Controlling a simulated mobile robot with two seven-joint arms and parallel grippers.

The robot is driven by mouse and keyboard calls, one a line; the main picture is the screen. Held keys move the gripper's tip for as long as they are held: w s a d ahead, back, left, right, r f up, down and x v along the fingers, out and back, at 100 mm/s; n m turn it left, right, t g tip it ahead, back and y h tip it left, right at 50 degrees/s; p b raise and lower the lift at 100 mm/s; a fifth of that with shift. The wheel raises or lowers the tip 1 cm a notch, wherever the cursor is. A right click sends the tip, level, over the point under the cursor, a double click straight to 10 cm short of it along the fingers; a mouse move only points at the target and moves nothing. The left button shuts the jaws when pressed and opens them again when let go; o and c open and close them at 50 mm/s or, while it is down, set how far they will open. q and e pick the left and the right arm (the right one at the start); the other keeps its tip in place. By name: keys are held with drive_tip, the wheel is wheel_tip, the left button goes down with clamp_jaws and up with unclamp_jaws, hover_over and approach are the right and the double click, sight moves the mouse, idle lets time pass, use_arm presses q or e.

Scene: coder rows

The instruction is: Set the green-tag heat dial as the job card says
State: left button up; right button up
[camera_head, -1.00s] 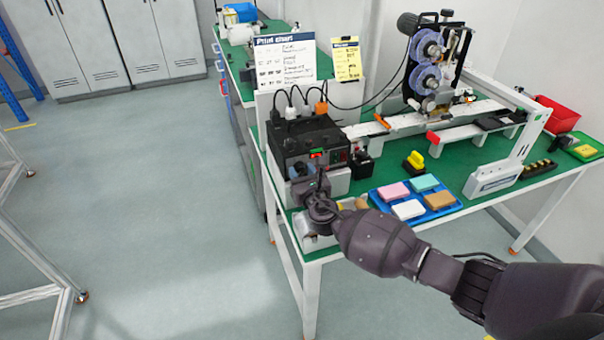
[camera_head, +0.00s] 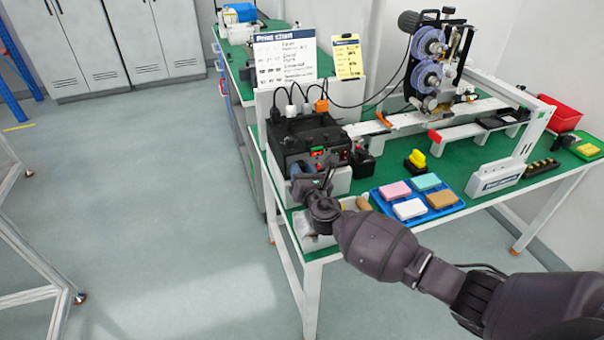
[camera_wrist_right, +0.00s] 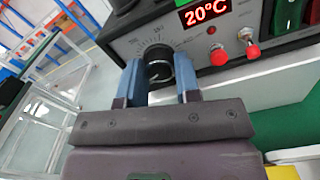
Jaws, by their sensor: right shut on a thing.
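The black heat dial (camera_wrist_right: 157,68) sits on the front of the control box, with a printed scale around it, in the right wrist view. My right gripper (camera_wrist_right: 160,82) is shut on the dial, one blue-grey finger on each side. The display (camera_wrist_right: 204,12) reads 20°C in red. In the head view the control box (camera_head: 305,138) stands at the table's left end, and my right gripper (camera_head: 308,182) is at its front. The yellow card (camera_head: 347,60) and the white print chart (camera_head: 285,58) stand behind it; their small text is unreadable here.
Two red-tipped toggle switches (camera_wrist_right: 249,46) are right of the dial. A yellow-topped stamp (camera_head: 416,158) and the reel machine (camera_head: 430,75) stand farther back.

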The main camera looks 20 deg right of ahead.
use_arm(q)
drive_tip(key=shift+s+f+b, duration=0.15)
drive_tip(key=shift+f+b, duration=0.6)
drive_tip(key=shift+f, duration=0.15)
drive_tip(key=shift+s+f+b, duration=0.1)
drive_tip(key=shift+f+b, duration=0.6)
drive_tip(key=shift+f, duration=0.15)
use_arm(e)
drive_tip(key=shift+r+m, duration=0.15)
drive_tip(key=shift+m, duration=9.45)
drive_tip(key=o, duration=0.6)
drive_tip(key=shift+o, duration=0.2)
